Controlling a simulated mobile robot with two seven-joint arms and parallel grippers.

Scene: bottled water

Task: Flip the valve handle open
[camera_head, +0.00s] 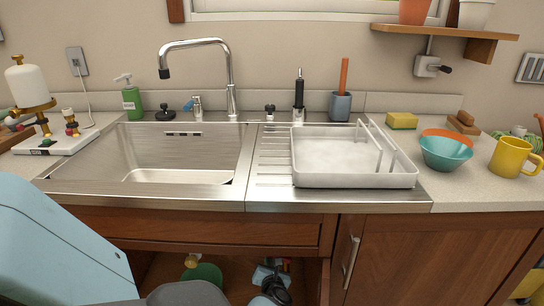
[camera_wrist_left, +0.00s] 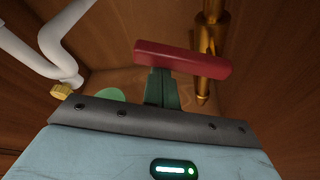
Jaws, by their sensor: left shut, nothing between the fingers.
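The red valve handle (camera_wrist_left: 183,60) is a long bar that lies crosswise in the left wrist view, tilted slightly down to the right. Its right part passes in front of an upright brass pipe (camera_wrist_left: 210,25). My left gripper (camera_wrist_left: 160,74) is shut and empty, its dark green fingers just below the left half of the handle. The fingertips overlap the bar in the picture; I cannot tell whether they touch it. In the head view, my left arm comes in from the left toward the open cabinet under the sink, and the handle cannot be made out clearly. My right gripper is not in view.
White drain pipes (camera_wrist_left: 45,50) run along the left of the wrist view, with a yellow fitting (camera_wrist_left: 62,91) below. Wooden cabinet walls close in around. In the head view, the sink (camera_head: 180,176) and counter are above the cabinet; a closed door (camera_head: 420,260) is to the right.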

